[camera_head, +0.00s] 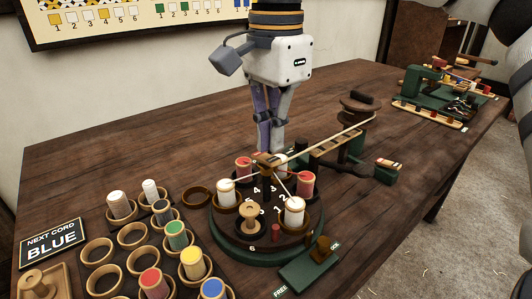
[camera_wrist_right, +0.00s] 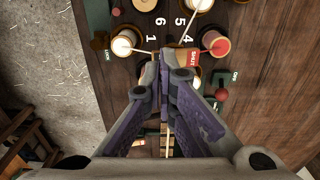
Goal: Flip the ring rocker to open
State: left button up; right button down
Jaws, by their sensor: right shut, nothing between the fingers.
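In the right wrist view a red plate (camera_wrist_right: 193,58) reading SHUT, which looks like the ring rocker, lies right beside my fingertips. The rest of the rocker is hidden behind the fingers. My right gripper (camera_wrist_right: 165,60) is shut and empty, pointing down. In the head view my right gripper (camera_head: 275,148) hangs over the back of the round turntable (camera_head: 222,243), close to the wooden piece at its hub (camera_head: 268,160). I cannot tell whether the fingertips touch the rocker. My left gripper is not in view.
White and red spools stand around the turntable, with pale strands to the hub. A wooden rail (camera_head: 325,147) runs back right. A green FREE slide (camera_head: 300,272) lies in front. Cups and coloured spools fill the front left beside a NEXT CORD BLUE sign (camera_head: 52,243). The table's back left is bare.

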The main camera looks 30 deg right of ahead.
aim_at(273, 159)
jog(key=shift+f, duration=1.3)
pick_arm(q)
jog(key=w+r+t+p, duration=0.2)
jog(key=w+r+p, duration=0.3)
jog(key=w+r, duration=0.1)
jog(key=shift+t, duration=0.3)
pick_arm(e)
notch_tip(273, 159, up, 8)
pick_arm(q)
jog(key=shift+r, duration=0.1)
